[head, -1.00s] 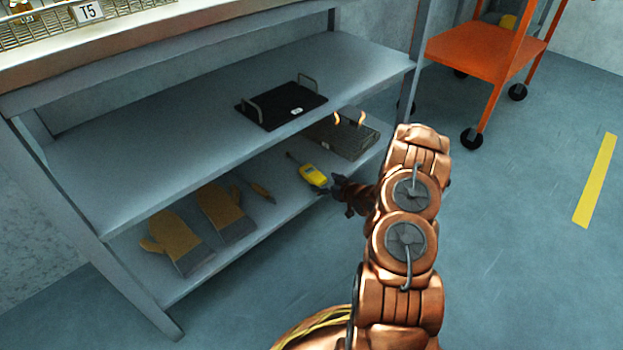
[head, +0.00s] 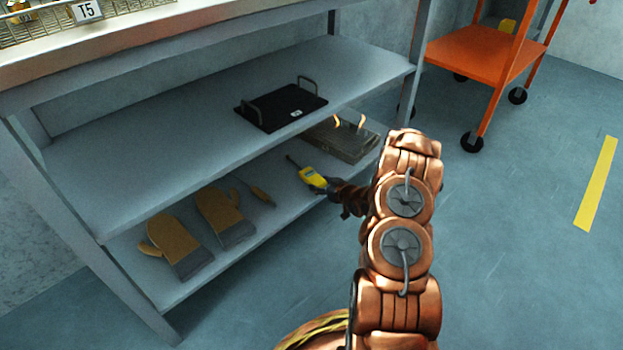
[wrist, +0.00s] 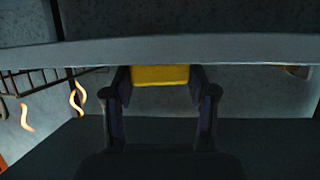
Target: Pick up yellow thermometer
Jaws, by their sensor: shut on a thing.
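The yellow thermometer (head: 312,178) has a dark probe pointing up and left in the head view. It is at the front edge of the lower shelf, and I cannot tell whether it still touches the shelf. My gripper (head: 333,186) is at its right end and shut on it. In the wrist view, the yellow body of the thermometer (wrist: 160,75) sits between the two fingers of my gripper (wrist: 160,95). Its far part is hidden there.
The lower shelf (head: 285,205) also holds tan gloves (head: 172,240), a small slim tool (head: 262,196) and a wire basket (head: 345,140). The upper shelf (head: 180,140) overhangs it and carries a black tray (head: 280,107). An orange cart (head: 470,55) stands at the back right.

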